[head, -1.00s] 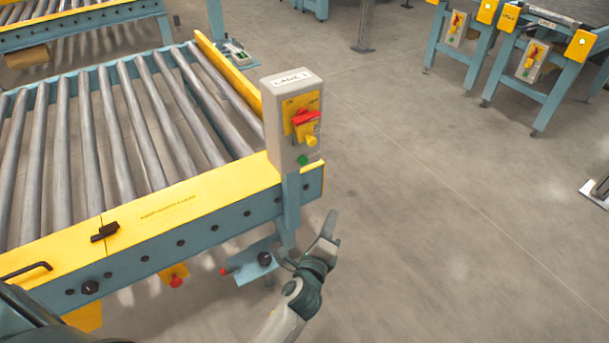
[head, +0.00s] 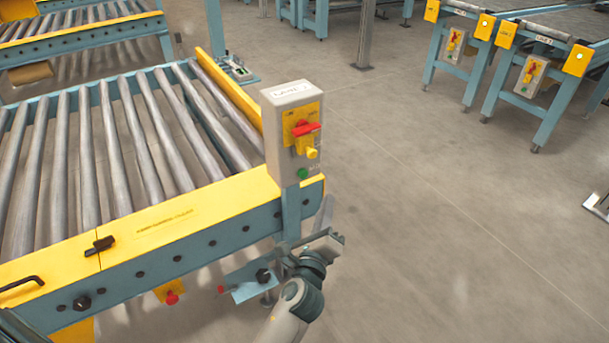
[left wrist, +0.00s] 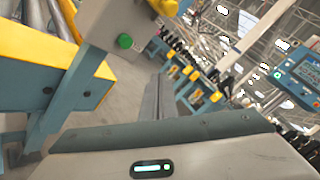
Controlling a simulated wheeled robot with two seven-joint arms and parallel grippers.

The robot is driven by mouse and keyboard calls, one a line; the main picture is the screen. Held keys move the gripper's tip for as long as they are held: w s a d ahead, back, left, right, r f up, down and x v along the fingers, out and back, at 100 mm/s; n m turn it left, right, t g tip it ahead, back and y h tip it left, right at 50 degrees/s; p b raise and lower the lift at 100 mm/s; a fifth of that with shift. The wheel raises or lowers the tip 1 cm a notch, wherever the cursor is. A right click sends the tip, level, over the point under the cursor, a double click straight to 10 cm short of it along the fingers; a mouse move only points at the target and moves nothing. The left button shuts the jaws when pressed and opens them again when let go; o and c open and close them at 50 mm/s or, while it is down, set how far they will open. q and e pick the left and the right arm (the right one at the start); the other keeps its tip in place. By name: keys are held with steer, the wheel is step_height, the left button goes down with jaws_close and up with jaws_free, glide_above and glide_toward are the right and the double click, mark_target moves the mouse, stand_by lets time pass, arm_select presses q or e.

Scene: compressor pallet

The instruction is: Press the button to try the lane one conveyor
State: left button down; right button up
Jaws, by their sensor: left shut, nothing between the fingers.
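The lane 1 control box (head: 291,133) stands on a blue post at the near right corner of the roller conveyor (head: 150,243). It has a yellow plate with a red rotary switch (head: 306,129), a yellow padlock-like part (head: 312,153) below it, and a green button (head: 303,173) at the bottom. In the left wrist view the green button (left wrist: 125,41) sits up and left of the fingers. My left gripper (head: 326,212) is shut and empty, below and slightly right of the button, apart from it. My right gripper is not in view.
A blue bracket (head: 248,289) and red knobs (head: 172,298) stick out below the conveyor's front rail. Black handles sit on the yellow rail. Other conveyors with similar boxes (head: 530,76) stand at the back right.

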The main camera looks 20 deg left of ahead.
arm_select(q)
steer(key=w+a, duration=0.4)
steer(key=a, duration=0.2)
steer(key=shift+w+p, duration=0.3)
steer(key=shift+w, duration=0.1)
steer(key=shift+w+a, duration=0.55)
steer(key=shift+a, duration=0.3)
stand_by(3.0)
steer(key=shift+s+d+p, duration=0.1)
steer(key=shift+d+p, duration=0.05)
steer(key=shift+p, duration=0.15)
steer(key=shift+s+d, duration=0.45)
steer(key=shift+d, duration=0.15)
steer(key=shift+s+d, duration=0.1)
steer(key=shift+s+d, duration=0.75)
steer(key=shift+d, duration=0.2)
steer(key=shift+s+d, duration=0.7)
steer(key=shift+d, duration=0.25)
steer(key=shift+a, duration=0.1)
